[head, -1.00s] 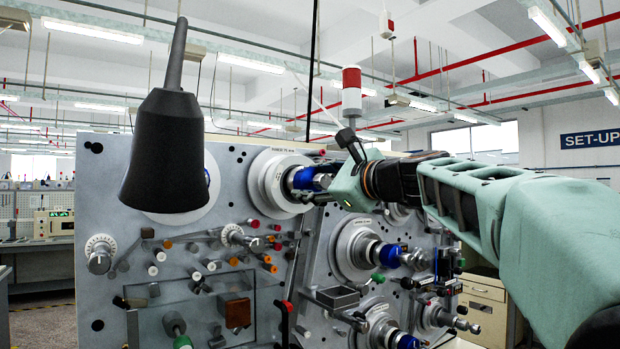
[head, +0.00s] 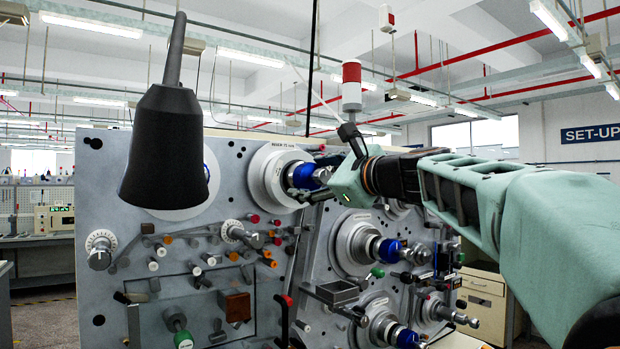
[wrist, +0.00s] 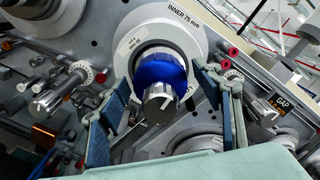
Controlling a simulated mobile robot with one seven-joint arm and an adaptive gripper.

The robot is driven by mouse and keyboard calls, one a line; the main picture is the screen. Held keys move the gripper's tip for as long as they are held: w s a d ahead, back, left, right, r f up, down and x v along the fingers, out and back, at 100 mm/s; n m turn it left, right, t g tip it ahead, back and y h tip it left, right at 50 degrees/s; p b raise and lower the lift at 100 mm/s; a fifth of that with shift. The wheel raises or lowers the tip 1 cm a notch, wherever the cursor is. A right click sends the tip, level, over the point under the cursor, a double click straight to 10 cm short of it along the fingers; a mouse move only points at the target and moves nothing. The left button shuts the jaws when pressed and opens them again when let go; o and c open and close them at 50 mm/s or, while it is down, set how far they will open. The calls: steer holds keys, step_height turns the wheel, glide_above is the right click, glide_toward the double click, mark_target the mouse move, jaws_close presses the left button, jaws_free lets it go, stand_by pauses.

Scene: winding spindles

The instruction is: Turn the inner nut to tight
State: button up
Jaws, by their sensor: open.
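The inner nut (wrist: 160,72) is a blue knob with a silver end that carries a white mark. It sits on the large pale disc (wrist: 196,38) labelled "INNER 75 mm" in the wrist view. In the head view the blue nut (head: 303,175) is partly hidden by my fingers. My gripper (wrist: 157,82) is open, with one finger on each side of the nut and visible gaps between. In the head view my gripper (head: 312,187) reaches the nut from the right. I cannot tell how far the fingertips overlap the nut in depth.
Knurled silver knobs stand left (wrist: 62,90) and right (wrist: 250,95) of the fingers. A second spindle with a blue nut (head: 386,251) sits lower right on the machine. A black cone (head: 166,147) hangs at front left. Small coloured pegs crowd the panel below.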

steer(key=shift+r, duration=0.1)
steer(key=r, duration=0.8)
steer(key=shift+d+r, duration=0.15)
steer(key=shift+d, duration=0.05)
steer(key=shift+w+a+r, duration=0.1)
steer(key=shift+a+r, duration=0.1)
steer(key=shift+r, duration=0.55)
steer(key=shift+d, duration=0.1)
